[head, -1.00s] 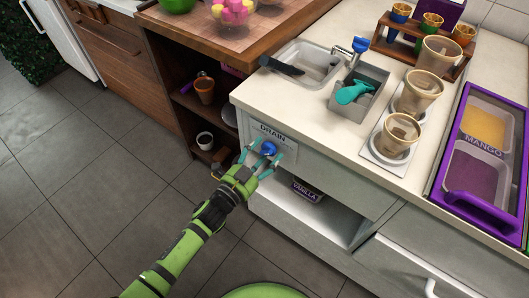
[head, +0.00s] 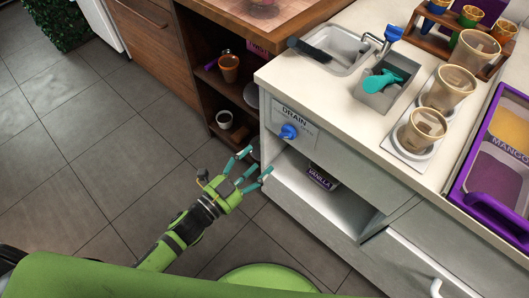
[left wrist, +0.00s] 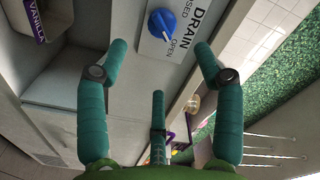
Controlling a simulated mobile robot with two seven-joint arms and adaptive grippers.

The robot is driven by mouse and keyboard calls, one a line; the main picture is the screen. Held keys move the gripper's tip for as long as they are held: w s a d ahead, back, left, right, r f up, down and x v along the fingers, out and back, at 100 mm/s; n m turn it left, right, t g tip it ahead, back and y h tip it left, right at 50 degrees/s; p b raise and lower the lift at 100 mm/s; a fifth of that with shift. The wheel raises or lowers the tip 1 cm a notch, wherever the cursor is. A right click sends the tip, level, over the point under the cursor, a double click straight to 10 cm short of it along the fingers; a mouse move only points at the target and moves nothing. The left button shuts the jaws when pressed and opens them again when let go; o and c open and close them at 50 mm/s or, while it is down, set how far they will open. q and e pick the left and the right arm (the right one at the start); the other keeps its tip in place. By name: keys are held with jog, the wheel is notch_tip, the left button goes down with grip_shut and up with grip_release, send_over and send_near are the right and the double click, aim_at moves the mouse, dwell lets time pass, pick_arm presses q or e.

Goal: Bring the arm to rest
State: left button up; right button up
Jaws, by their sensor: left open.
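My left gripper (head: 251,166) is open and empty, with its teal fingers spread. It is in front of the white counter's end, below and left of the blue drain knob (head: 289,131), and apart from it. In the left wrist view the knob (left wrist: 161,24) shows beyond the fingers, on the plate marked DRAIN, with the words OPEN and a partly hidden one ending in OSED. The left gripper (left wrist: 158,55) touches nothing there. My right gripper is not in view.
A white open shelf (head: 310,200) under the counter holds a box marked VANILLA (head: 320,177). The tiled floor (head: 90,150) at left is clear.

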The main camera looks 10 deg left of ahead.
pick_arm(q)
jog(key=shift+s+a, duration=0.15)
jog(key=shift+s, duration=0.05)
dwell(0.4)
jog(key=s+a+f+n+g+y+p, duration=0.1)
jog(key=s+a+f+n+g+y, duration=0.2)
jog(key=f, duration=0.5)
jog(key=s+a+f+n+g+y+p, duration=0.1)
jog(key=s+a+f+n+y+p, duration=0.15)
jog(key=a+f, duration=0.4)
jog(key=s+a+f+n+g+y+p, duration=0.1)
jog(key=s+a+f+n+g+y, duration=0.2)
jog(key=f, duration=0.7)
jog(key=s+a+f+n+g+y+p, duration=0.1)
jog(key=s+f+n+g, duration=0.1)
jog(key=s, duration=1)
jog(key=s+a+f+n+g+y+p, duration=0.1)
jog(key=s+f+n+g, duration=0.2)
jog(key=s+f, duration=0.4)
jog(key=s+g, duration=0.1)
jog(key=s, duration=0.4)
jog(key=shift+s+a+f+g, duration=0.3)
jog(key=shift+s+a, duration=0.05)
jog(key=shift+s, duration=0.05)
